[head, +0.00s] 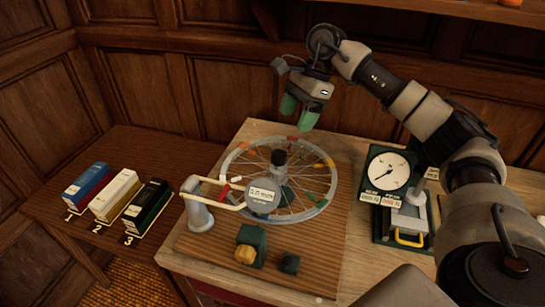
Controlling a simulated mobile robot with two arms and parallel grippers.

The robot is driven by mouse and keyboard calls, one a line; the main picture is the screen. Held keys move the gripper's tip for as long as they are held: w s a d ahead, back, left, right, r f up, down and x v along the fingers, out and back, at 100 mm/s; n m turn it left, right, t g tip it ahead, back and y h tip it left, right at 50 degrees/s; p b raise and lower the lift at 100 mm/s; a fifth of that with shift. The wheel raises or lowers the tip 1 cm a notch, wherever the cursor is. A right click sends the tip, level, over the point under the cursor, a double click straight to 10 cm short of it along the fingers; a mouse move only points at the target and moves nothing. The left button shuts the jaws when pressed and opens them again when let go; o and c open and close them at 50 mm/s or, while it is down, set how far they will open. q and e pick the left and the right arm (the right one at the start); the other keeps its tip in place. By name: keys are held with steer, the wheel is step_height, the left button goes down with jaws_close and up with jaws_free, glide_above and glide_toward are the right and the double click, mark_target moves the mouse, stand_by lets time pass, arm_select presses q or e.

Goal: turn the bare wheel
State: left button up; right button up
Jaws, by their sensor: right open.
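The bare wheel (322,199) is a spoked rim lying flat on a stand on the ribbed board, with small coloured marks around its rim. A dark hub piece (279,158) stands up at its centre. My right gripper (299,113) has green fingertips and is open and empty. It is above the far edge of the wheel, apparently not touching it. My left gripper is not in view.
A dial gauge device (390,171) with a yellow handle stands right of the board. A green block with a yellow knob (248,246) and a small dark block (289,263) lie in front. Blue, white and black boxes (117,195) stand on the left bench. A panelled wall closes the back.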

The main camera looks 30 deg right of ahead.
mark_target(279, 152)
steer(key=p+x, duration=0.1)
steer(key=x, duration=0.6)
steer(key=p+x, duration=0.1)
steer(key=x, duration=0.2)
steer(key=shift+w+f+p, duration=0.25)
steer(key=shift+w+p, duration=0.05)
steer(key=shift+p, duration=0.05)
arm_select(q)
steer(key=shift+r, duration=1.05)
arm_select(e)
steer(key=shift+a+f, duration=0.15)
steer(key=shift+f, duration=0.25)
steer(key=c, duration=1.2)
steer(key=shift+c, duration=0.4)
